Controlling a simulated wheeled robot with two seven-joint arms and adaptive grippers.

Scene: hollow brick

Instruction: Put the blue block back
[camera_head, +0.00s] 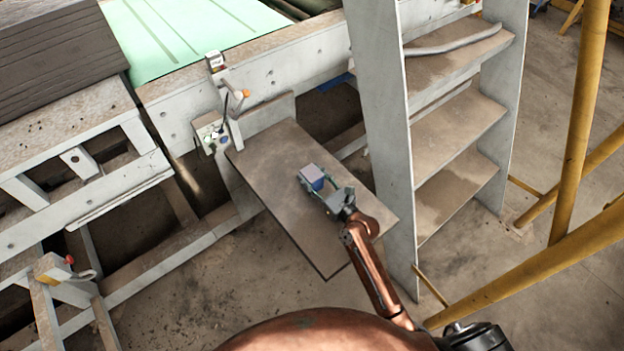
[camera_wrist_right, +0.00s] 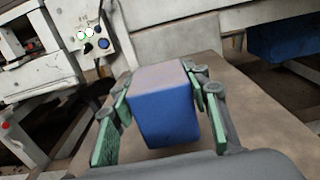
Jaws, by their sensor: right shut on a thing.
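The blue block (camera_head: 313,178) is at the middle of a brown board (camera_head: 270,160) in the head view. In the right wrist view the blue block (camera_wrist_right: 163,108) sits between the green finger pads of my right gripper (camera_wrist_right: 160,122). My right gripper (camera_head: 328,192) is shut on the block from its near side. I cannot tell whether the block's underside touches the board. My left gripper is not in view.
A grey frame with a lever and a small control box (camera_head: 212,135) borders the board's far left side. A grey step ladder (camera_head: 450,130) stands to the right. Yellow rails (camera_head: 575,130) stand at the far right. Most of the board is bare.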

